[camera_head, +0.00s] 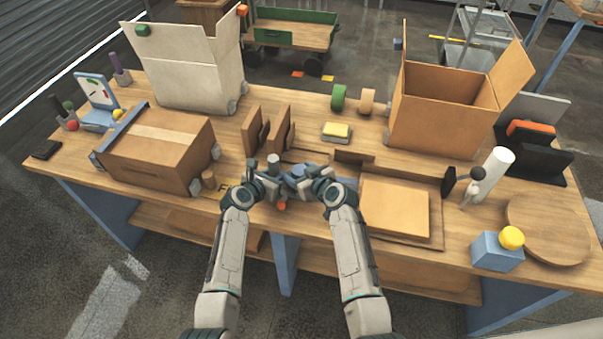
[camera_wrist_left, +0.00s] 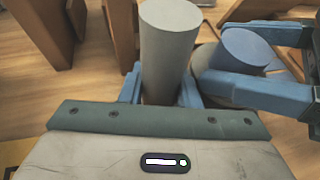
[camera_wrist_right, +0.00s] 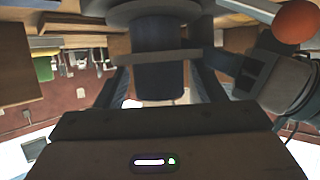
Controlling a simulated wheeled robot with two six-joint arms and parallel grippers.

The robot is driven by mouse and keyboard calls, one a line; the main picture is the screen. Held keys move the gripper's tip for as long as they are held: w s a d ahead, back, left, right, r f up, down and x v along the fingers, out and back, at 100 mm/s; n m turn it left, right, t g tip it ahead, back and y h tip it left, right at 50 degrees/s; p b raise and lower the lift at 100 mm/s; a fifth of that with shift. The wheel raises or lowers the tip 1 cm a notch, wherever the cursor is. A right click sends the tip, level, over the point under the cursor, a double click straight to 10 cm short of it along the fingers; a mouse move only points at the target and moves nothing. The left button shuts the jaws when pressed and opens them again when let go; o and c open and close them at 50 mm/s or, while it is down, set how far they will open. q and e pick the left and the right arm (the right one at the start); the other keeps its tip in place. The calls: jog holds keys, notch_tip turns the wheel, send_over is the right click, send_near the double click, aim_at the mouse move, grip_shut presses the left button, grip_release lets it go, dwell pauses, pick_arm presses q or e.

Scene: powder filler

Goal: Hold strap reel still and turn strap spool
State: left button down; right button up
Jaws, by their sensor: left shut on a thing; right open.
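The strap reel stands at the table's front edge, largely hidden by my grippers in the head view. Its upright grey post (camera_head: 273,161) also shows in the left wrist view (camera_wrist_left: 168,45). My left gripper (camera_head: 268,174) is shut on this post. The blue spool cylinder (camera_wrist_left: 245,50) sits just right of the post in the left wrist view. My right gripper (camera_head: 294,174) is open, with its fingers on either side of that cylinder. A dark cylinder (camera_wrist_right: 158,65) shows between its fingers in the right wrist view; contact cannot be told. An orange ball (camera_wrist_right: 297,20) is close by.
A closed carton (camera_head: 165,150) stands left of my grippers, and two brown upright panels (camera_head: 268,132) stand behind them. A flat cardboard stack (camera_head: 395,208) lies close on the right. A tall open carton (camera_head: 440,110) stands farther back. Free table shows around the yellow sponge (camera_head: 337,130).

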jog(key=v, duration=1.2)
jog(key=w+d+r+n+g+y, duration=0.1)
jog(key=w+d+r+n+g, duration=0.1)
jog(key=w+r+n+g, duration=0.4)
jog(key=shift+n+g, duration=0.6)
jog(key=shift+g, duration=0.3)
jog(key=x, duration=1.3)
jog(key=shift+f, duration=0.2)
